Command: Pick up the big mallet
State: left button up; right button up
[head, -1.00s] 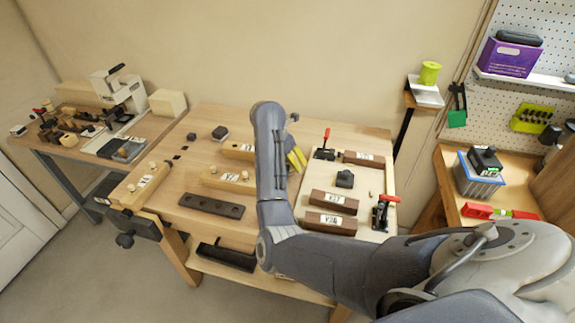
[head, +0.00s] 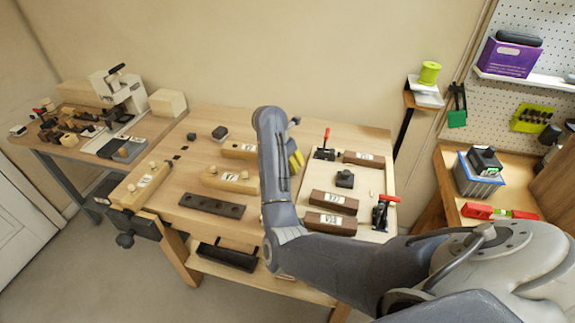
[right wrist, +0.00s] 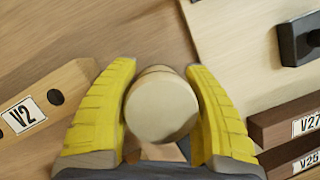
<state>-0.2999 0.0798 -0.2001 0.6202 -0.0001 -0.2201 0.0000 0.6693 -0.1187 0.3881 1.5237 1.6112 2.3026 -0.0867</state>
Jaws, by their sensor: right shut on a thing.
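My right gripper (head: 296,159) is over the middle of the workbench in the head view, largely hidden behind my own arm. In the right wrist view its yellow fingers (right wrist: 162,70) stand on either side of a pale round wooden end (right wrist: 162,106), which I take to be the big mallet. The gripper is shut on it. The rest of the mallet is hidden below this end, and I cannot pick it out in the head view. My left gripper is not in view.
Wooden block V2 (right wrist: 40,108) lies left of the gripper in the wrist view. Brown blocks V27 (right wrist: 295,122) and V25 (right wrist: 300,160) lie to the right, with a black knobbed piece (right wrist: 299,35) above them. Red-handled clamps (head: 325,150) stand on the pale board.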

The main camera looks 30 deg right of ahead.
jog(key=shift+c, duration=0.8)
jog(key=shift+r, duration=0.1)
notch_tip(320, 180, up, 20)
dwell(0.3)
jog(key=o, duration=0.6)
jog(key=c, duration=0.8)
jog(key=shift+w, duration=0.1)
jog(key=shift+c, duration=0.3)
